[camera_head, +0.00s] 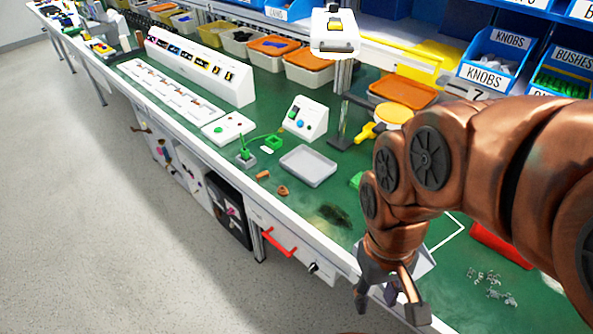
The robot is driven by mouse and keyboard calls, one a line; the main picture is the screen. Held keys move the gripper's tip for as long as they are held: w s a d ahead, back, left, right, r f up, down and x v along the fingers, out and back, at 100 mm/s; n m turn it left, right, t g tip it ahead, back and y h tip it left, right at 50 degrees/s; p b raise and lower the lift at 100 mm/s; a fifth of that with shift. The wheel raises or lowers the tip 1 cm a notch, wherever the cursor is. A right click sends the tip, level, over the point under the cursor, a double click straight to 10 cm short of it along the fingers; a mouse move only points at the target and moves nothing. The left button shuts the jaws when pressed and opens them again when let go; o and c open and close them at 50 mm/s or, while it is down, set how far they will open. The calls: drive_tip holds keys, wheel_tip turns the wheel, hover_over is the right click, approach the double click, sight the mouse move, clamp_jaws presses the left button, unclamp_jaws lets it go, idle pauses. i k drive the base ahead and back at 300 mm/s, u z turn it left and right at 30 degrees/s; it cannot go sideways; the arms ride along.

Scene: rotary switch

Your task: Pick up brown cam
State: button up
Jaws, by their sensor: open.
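Two small brown parts lie on the green bench top left of the grey tray. One is a short brown piece (263,175). The other is a rounder brown piece (283,190), nearer the bench's front edge. They are too small to tell for certain which is the brown cam. My gripper (389,306) points down near the front edge, to the right of both parts and well apart from them. Its fingers are spread, and nothing shows between them. A light tray is partly hidden behind my gripper.
The empty grey tray (307,166) lies just right of the brown parts. A green part on a grey base (246,158) and a white control box (305,118) stand behind them. A dark patch (332,216) lies toward my gripper. Blue bins (497,52) line the back right.

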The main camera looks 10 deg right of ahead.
sight(282, 190)
drive_tip(key=z, duration=2.65)
drive_tip(key=k, duration=1.9)
drive_tip(key=u, duration=2.2)
drive_tip(key=i, duration=0.5)
